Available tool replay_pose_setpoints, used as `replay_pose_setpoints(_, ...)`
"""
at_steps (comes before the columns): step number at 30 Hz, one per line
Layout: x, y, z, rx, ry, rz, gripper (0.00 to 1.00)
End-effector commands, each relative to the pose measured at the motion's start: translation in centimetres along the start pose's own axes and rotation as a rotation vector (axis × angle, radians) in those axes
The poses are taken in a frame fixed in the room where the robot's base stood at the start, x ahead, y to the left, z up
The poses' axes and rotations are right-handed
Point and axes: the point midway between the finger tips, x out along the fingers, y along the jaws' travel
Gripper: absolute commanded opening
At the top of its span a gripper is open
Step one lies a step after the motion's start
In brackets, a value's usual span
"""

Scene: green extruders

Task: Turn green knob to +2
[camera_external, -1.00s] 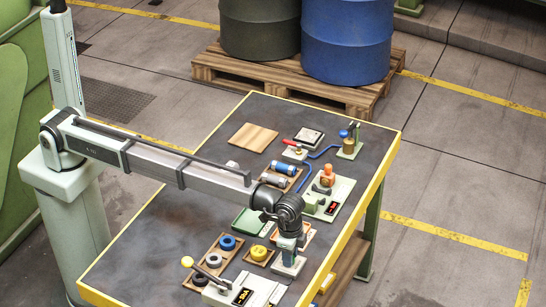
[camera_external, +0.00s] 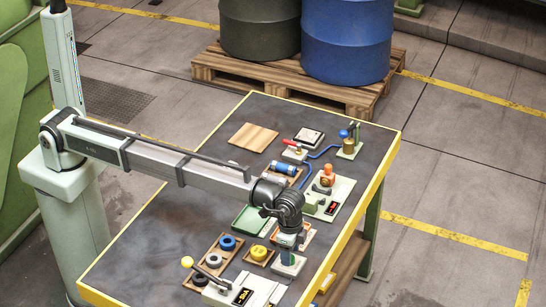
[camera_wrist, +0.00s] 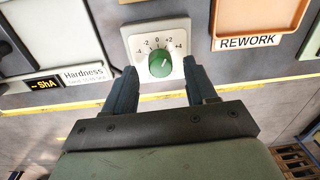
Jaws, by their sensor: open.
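The green knob (camera_wrist: 160,64) sits on a white plate (camera_wrist: 178,33) marked from -4 to +4. A small pale mark on the knob appears tilted toward the upper right, but I cannot read its exact setting. My gripper (camera_wrist: 159,70) is open, with one dark finger on each side of the knob in the wrist view and gaps between.
In the wrist view, a Hardness tester with a display (camera_wrist: 44,84) is at left and an orange REWORK tray (camera_wrist: 258,18) at upper right. In the external view, a board with coloured rings (camera_external: 213,262) and a yellow piece (camera_external: 259,253) lie left of the gripper.

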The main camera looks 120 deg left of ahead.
Motion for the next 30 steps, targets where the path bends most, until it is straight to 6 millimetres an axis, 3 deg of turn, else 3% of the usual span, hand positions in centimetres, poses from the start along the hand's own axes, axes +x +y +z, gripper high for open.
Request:
replay_pose_setpoints(15, -9.6, 0.0, -0.1, 0.000, 0.001, 0.000, 0.56)
replay_pose_setpoints(21, -11.5, 0.0, 0.0, 0.000, 0.000, 0.000, 0.56)
replay_pose_setpoints(30, -12.1, 0.0, 0.0, 0.000, -0.001, 0.000, 0.56)
